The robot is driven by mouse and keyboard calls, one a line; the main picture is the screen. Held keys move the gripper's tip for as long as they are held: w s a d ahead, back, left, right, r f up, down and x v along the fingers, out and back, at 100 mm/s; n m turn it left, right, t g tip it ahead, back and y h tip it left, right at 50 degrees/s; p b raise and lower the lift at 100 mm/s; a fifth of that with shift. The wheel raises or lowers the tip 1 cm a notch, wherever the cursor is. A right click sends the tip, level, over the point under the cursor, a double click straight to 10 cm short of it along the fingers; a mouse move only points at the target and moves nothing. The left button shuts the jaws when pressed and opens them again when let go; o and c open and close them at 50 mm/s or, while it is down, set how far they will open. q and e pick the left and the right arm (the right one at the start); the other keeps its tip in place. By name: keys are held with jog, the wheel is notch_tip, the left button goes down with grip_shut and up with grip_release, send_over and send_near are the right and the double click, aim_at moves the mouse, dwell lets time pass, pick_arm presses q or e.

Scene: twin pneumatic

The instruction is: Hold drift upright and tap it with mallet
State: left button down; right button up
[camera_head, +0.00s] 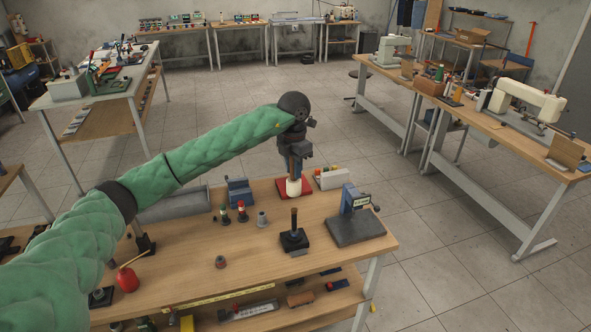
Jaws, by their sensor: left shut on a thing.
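My left gripper (297,156) is over the back edge of the workbench, pointing down. It is shut on the brown handle of what looks like a mallet (293,187). The mallet is upright with its pale head down, over a red pad (281,194); I cannot tell whether the head touches the pad. A brown rod, likely the drift (294,220), stands upright in a black block (294,240) nearer the front of the bench, apart from the gripper. My right gripper is not in view.
On the wooden bench (190,265), a grey press-like device (356,225) stands right of the black block. Small red-and-dark parts (242,211), a grey cylinder (262,219) and a blue vise-like block (240,190) stand left. A red oil can (127,279) is near the front left.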

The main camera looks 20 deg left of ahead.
pick_arm(q)
jog(key=shift+w+a+f+m, duration=0.1)
jog(key=shift+w+f+m, duration=0.2)
jog(key=shift+w+f, duration=0.2)
jog(key=shift+s, duration=0.35)
jog(key=shift+f, duration=0.25)
jog(key=shift+w+f, duration=0.15)
jog(key=shift+f, duration=0.65)
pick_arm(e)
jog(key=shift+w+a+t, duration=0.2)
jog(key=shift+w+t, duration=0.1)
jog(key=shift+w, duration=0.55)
pick_arm(q)
jog(key=shift+r, duration=0.1)
